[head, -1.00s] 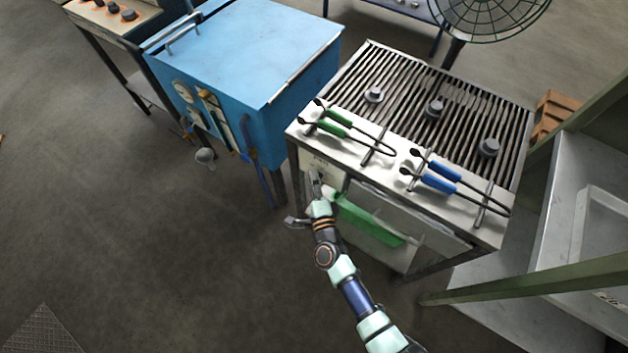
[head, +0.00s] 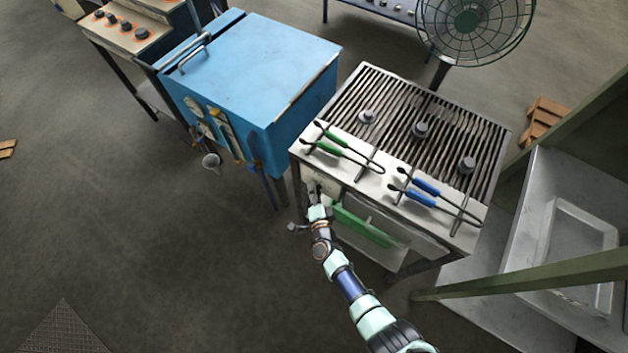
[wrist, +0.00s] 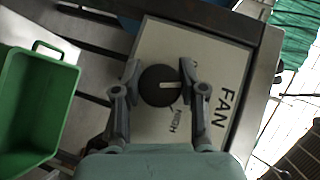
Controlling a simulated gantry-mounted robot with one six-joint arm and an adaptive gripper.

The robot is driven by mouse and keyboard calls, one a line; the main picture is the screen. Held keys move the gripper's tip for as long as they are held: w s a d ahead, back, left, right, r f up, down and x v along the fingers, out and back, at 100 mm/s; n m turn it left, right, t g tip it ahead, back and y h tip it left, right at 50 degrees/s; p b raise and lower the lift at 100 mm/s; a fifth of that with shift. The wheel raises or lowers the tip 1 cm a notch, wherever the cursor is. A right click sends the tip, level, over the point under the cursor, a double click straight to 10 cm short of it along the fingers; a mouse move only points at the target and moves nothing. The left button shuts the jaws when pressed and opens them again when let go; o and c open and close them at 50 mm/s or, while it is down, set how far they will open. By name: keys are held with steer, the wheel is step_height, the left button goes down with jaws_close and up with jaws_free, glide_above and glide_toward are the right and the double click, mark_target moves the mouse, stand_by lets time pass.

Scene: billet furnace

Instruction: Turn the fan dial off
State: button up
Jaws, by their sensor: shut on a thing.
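The fan dial (wrist: 160,86) is a round black knob with a pale pointer bar, on a pale panel (wrist: 217,62) marked "FAN" and "HIGH" in the wrist view. The pointer bar lies roughly level across the picture. My gripper (wrist: 158,84) has one finger on each side of the dial and is shut on it. In the head view my gripper (head: 315,190) is at the front left of the grated bench (head: 298,172), and the dial is hidden there. The rest of the panel lettering is partly covered by my fingers.
A green bin (head: 362,227) hangs at the bench front, just right of my gripper; it also shows in the wrist view (wrist: 30,110). Green tongs (head: 335,146) and blue tongs (head: 425,187) lie on top. A blue furnace box (head: 250,65) stands left. A fan (head: 470,25) stands behind.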

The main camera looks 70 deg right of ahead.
steer(key=r+n+g+p, duration=0.1)
steer(key=p, duration=0.3)
steer(key=shift+g+y+p, duration=0.3)
steer(key=shift+y+p, duration=0.1)
steer(key=shift+f+n+g+y+p, duration=0.35)
steer(key=shift+n+g+y+p, duration=0.25)
steer(key=shift+p, duration=0.65)
steer(key=shift+f+g, duration=0.2)
steer(key=shift+g, duration=0.1)
steer(key=o, duration=1.1)
steer(key=shift+o, duration=0.2)
steer(key=v, duration=1.2)
